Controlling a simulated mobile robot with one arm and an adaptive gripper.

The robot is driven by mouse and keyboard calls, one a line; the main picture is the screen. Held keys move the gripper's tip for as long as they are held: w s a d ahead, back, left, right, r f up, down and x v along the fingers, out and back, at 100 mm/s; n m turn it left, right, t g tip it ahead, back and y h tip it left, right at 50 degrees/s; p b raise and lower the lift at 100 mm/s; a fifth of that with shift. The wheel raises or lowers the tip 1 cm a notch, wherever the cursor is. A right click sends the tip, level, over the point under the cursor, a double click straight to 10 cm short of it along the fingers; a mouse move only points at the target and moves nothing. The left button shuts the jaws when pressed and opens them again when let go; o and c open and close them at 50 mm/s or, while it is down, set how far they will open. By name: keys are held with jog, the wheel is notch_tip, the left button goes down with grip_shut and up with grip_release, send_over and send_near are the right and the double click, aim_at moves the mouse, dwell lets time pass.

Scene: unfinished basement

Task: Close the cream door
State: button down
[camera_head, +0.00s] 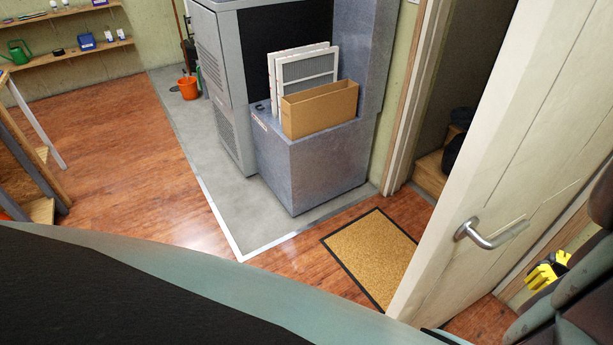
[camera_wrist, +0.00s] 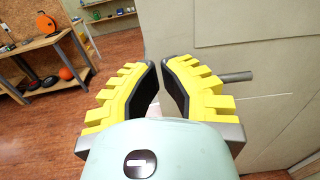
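The cream door (camera_head: 500,170) stands ajar on the right of the head view, its free edge towards the left. A grey lever handle (camera_head: 490,236) is on the face turned to me. In the wrist view the door (camera_wrist: 230,30) fills the right side, and the lever (camera_wrist: 236,77) sticks out behind the right finger. My gripper (camera_wrist: 159,64) has yellow ribbed fingers with black pads. A narrow gap shows between its tips, with nothing held, and it points at the door near its free edge. Its yellow fingers (camera_head: 548,271) show partly at lower right in the head view. Contact cannot be told.
A doorway with its frame (camera_head: 405,110) lies behind the door. A doormat (camera_head: 372,256) lies on the wooden floor beside the door's free edge. A grey furnace unit (camera_head: 310,165) holding a cardboard box (camera_head: 320,109) stands left of the doorway. A workbench (camera_wrist: 40,55) is far left.

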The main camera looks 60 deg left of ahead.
aim_at(470, 202)
jog(key=a+p, duration=0.1)
jog(key=a, duration=0.2)
jog(key=w+a+p, duration=0.1)
jog(key=a+p, duration=0.1)
jog(key=a, duration=0.2)
jog(key=a+p, duration=0.1)
jog(key=a, duration=0.3)
jog(key=shift+w+r, duration=0.2)
jog(key=shift+r, duration=0.05)
jog(key=shift+w+a+f+p, duration=0.2)
jog(key=shift+a+p, duration=0.25)
jog(key=shift+a, duration=0.2)
